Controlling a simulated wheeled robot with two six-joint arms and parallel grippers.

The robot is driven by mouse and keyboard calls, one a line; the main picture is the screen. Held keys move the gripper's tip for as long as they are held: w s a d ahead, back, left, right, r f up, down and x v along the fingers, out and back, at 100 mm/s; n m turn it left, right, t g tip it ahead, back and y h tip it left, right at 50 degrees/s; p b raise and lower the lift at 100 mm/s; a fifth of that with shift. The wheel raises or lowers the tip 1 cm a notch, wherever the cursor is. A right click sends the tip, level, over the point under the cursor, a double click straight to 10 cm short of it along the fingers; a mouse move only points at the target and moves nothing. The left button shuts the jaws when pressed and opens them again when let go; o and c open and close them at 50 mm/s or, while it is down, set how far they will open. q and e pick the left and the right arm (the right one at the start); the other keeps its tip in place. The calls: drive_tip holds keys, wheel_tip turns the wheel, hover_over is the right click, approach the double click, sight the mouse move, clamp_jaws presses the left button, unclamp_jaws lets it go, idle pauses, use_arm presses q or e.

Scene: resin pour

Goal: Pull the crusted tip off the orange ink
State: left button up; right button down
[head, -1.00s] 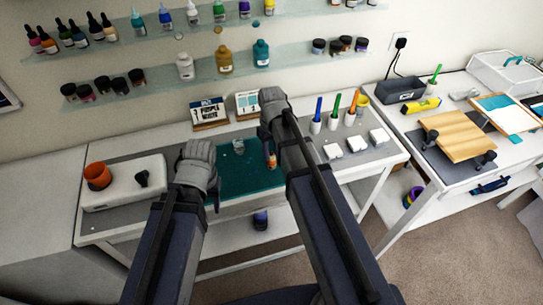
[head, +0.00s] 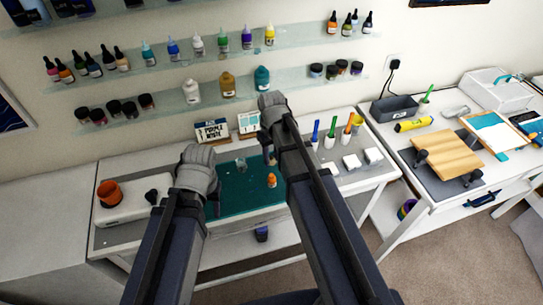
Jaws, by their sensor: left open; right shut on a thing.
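The orange ink bottle (head: 272,181) stands upright on the teal mat (head: 240,195), just left of my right forearm. My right gripper (head: 270,157) is shut and sits just above the bottle, with a gap between them. What it holds is small and mostly hidden by the dark fingers; from its place above the bottle it appears to be the crusted tip. My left gripper (head: 214,203) is open and empty near the left edge of the mat, apart from the bottle.
A small clear cup (head: 241,163) stands at the back of the mat. Shelves of bottles hang above the table.

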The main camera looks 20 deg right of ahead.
sight(271, 160)
use_arm(q)
drive_tip(key=shift+r+p, duration=0.35)
drive_tip(key=shift+r, duration=0.5)
use_arm(e)
drive_tip(key=shift+r, duration=0.85)
drive_tip(key=shift+r+p, duration=1.5)
use_arm(q)
wheel_tip(271, 160, up, 3)
drive_tip(key=shift+f, duration=0.1)
use_arm(e)
drive_tip(key=shift+a, duration=0.1)
